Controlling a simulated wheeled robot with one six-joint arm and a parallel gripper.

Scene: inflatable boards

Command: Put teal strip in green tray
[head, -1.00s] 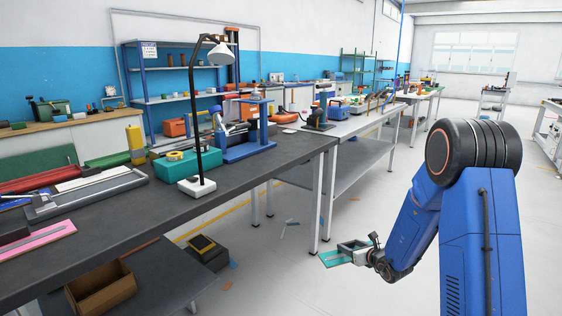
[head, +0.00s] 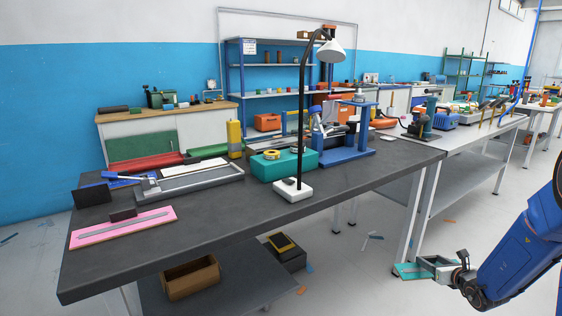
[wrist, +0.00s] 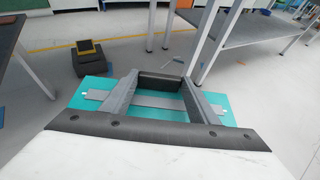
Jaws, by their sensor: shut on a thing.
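My gripper (head: 435,264) is at the lower right of the head view, out in front of my blue arm and low beside the workbench legs. It is shut on the teal strip (head: 408,271), a flat teal piece with a grey bar along it. In the wrist view the teal strip (wrist: 75,101) spreads out on both sides under my gripper (wrist: 160,88), and its middle is partly hidden by the fingers.
A long dark workbench (head: 340,198) fills the middle. It carries a pink board (head: 122,229), a grey frame (head: 190,184), a teal box (head: 270,168) and a black lamp (head: 302,120). A cardboard box (head: 190,278) is on its lower shelf. Bench legs stand close to my gripper.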

